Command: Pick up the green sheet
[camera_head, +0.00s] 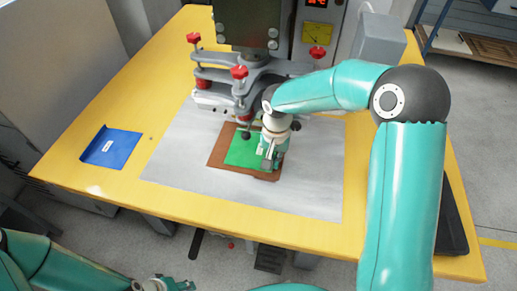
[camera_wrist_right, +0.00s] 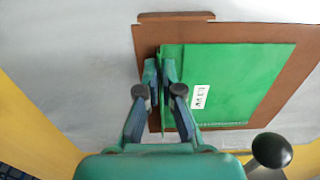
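The green sheet (camera_head: 243,151) lies on a brown board (camera_head: 215,152) on the grey mat of the yellow table. In the right wrist view the sheet (camera_wrist_right: 235,80) carries a white label, and a crease runs near its left edge. My right gripper (camera_head: 267,160) is down at the sheet's right side in the head view. In the wrist view its fingers (camera_wrist_right: 160,68) are close together, one on each side of the sheet's edge, with green showing between them. My left gripper (camera_head: 172,284) is low at the bottom edge, away from the table top; its opening is unclear.
A press with grey clamp arms and red knobs (camera_head: 239,73) stands just behind the board, close to my right gripper. A blue folder (camera_head: 112,148) lies at the table's left. The grey mat (camera_head: 305,190) is clear in front and to the right.

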